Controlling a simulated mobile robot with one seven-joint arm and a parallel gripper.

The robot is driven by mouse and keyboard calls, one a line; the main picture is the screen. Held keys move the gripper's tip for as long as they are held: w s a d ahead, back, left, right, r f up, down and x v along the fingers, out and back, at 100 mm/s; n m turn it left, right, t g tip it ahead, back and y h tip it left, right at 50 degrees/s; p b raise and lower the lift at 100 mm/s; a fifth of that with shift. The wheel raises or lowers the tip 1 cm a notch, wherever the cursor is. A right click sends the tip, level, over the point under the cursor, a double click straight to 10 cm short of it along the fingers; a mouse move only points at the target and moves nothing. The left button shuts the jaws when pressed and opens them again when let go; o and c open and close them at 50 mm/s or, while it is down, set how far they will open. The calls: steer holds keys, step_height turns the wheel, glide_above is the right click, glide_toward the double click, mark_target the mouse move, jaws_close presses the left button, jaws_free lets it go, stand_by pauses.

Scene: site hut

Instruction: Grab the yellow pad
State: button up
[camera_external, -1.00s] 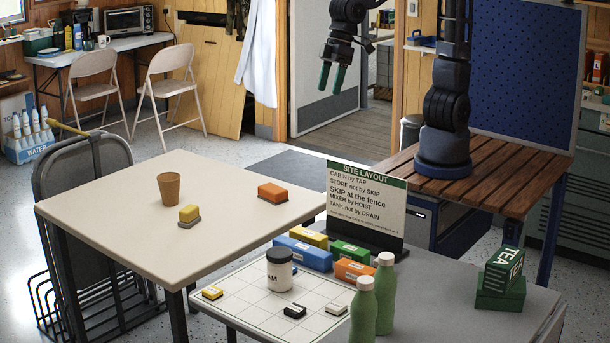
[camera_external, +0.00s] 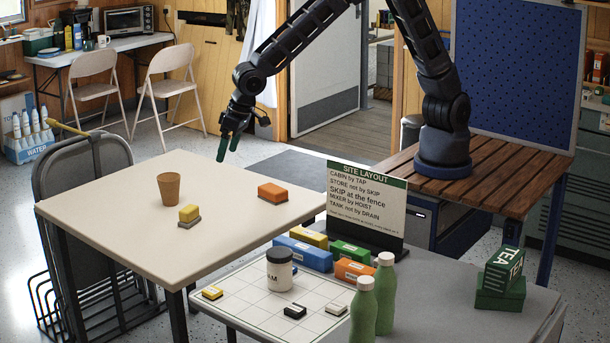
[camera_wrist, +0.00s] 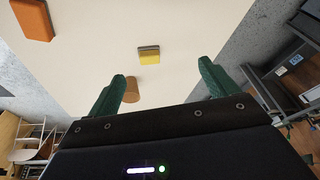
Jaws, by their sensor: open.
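The yellow pad (camera_external: 188,213) is a small block with a grey underside, lying on the cream table between a brown cup and an orange pad. It also shows in the wrist view (camera_wrist: 149,55), ahead of the fingers and beside the cup. My gripper (camera_external: 228,147) hangs above the table's far edge, fingers pointing down, apart from the pad. In the wrist view my gripper (camera_wrist: 160,85) has its two green fingers spread with nothing held between them.
The brown cup (camera_external: 169,189) stands close behind the yellow pad. The orange pad (camera_external: 271,193) lies to its right on the cream table (camera_external: 120,220). A second table holds a sign (camera_external: 365,205), coloured blocks, a mug (camera_external: 280,270) and green bottles (camera_external: 385,290). The cream table's front is bare.

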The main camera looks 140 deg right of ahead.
steer(key=m+g+h, duration=0.1)
steer(key=m, duration=0.1)
glide_toward(189, 208)
steer(key=x, duration=1)
steer(key=shift+w+f, duration=0.1)
steer(key=shift+f, duration=0.1)
steer(key=c, duration=1.1)
